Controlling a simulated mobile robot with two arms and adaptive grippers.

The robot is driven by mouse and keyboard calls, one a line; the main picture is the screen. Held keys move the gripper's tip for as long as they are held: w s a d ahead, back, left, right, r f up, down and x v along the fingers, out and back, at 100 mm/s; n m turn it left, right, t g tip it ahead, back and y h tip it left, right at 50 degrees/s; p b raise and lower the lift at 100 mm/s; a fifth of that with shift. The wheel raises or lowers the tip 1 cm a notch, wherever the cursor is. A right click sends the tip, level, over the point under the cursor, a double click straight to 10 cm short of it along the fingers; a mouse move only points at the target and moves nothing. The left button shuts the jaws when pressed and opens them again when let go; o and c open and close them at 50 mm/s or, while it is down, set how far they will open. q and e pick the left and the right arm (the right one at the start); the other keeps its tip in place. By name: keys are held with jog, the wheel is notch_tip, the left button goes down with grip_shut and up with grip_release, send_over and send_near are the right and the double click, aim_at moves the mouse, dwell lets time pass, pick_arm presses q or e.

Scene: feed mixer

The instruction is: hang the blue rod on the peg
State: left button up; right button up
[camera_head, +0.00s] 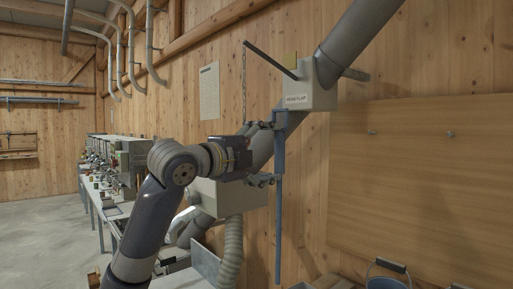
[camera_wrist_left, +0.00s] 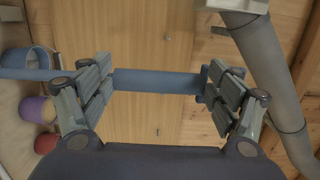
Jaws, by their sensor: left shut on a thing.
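The blue rod (camera_head: 279,225) hangs nearly upright in the head view, with a wider head at its top. My left gripper (camera_head: 267,153) is shut on its upper part, just below that head. In the left wrist view the rod (camera_wrist_left: 155,81) runs across the picture between the fingers of the left gripper (camera_wrist_left: 160,88). Two small pegs stick out of the wooden board to the right, a left peg (camera_head: 371,133) and a right peg (camera_head: 450,134). The rod is left of both and apart from them. My right gripper is not in view.
A grey labelled box (camera_head: 310,88) with a dark lever sits on a thick slanted pipe (camera_head: 360,40) above the rod. The pale board (camera_head: 420,190) is clear around the pegs. A blue bucket (camera_head: 388,283) stands below it. A purple bucket (camera_wrist_left: 36,109) shows in the wrist view.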

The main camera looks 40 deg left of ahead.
pick_arm(q)
jog(key=w+d+p, duration=0.1)
jog(key=w+p, duration=0.4)
jog(key=w, duration=0.8)
jog(key=shift+w, duration=0.4)
jog(key=shift+d, duration=0.1)
jog(key=shift+r, duration=0.1)
